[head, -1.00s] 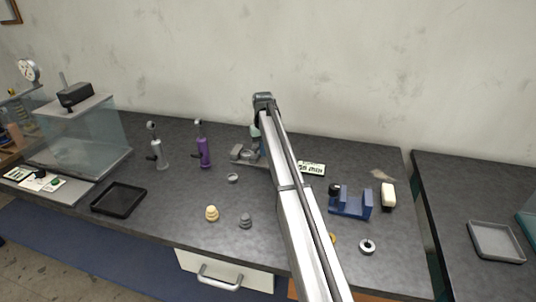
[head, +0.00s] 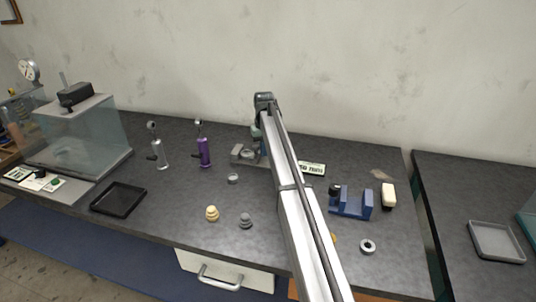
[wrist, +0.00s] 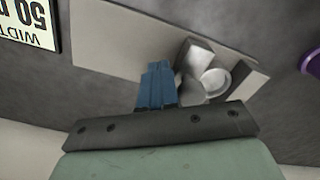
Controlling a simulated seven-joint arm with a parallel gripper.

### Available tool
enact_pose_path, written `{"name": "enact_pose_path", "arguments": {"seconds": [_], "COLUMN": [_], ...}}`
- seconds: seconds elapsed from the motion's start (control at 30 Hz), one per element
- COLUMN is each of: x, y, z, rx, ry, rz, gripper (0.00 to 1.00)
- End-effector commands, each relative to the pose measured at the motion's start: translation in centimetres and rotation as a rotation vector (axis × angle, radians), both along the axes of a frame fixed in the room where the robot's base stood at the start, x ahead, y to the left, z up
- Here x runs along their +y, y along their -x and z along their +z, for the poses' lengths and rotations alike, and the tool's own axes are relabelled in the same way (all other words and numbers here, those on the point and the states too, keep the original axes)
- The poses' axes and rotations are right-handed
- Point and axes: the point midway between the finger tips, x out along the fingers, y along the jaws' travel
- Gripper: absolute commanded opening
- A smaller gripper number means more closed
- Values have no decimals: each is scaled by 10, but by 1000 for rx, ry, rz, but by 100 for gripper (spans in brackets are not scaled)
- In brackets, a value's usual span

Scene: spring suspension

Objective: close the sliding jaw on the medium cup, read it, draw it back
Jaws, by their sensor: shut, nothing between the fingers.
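A grey gauge with a flat base plate (wrist: 115,38) lies below my gripper in the wrist view. A pale block (wrist: 197,54) and a round grey cup (wrist: 214,79) stand close together on it. The gauge (head: 238,158) also shows in the head view, partly behind my arm. My gripper (wrist: 157,68) has its blue fingers shut together with nothing between them. They are just left of the block and cup in the wrist view. I cannot tell whether they touch the jaw, and the fingers and grey parts hide some of it.
A sign reading 50 mm (head: 312,168) stands right of the gauge. A purple device (head: 203,151) stands to its left. A small grey ring (head: 233,178), yellow weight (head: 211,213) and grey weight (head: 245,220) sit in front. A blue fixture (head: 351,204) is at right.

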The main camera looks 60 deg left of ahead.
Motion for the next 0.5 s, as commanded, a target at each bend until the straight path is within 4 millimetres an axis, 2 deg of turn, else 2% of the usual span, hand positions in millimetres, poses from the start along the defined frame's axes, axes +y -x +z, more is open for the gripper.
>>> {"name": "enact_pose_path", "arguments": {"seconds": [0.5], "x": [-2], "y": [-2], "z": [27], "rx": [-2], "ry": [3], "rz": [-2], "gripper": [0]}}
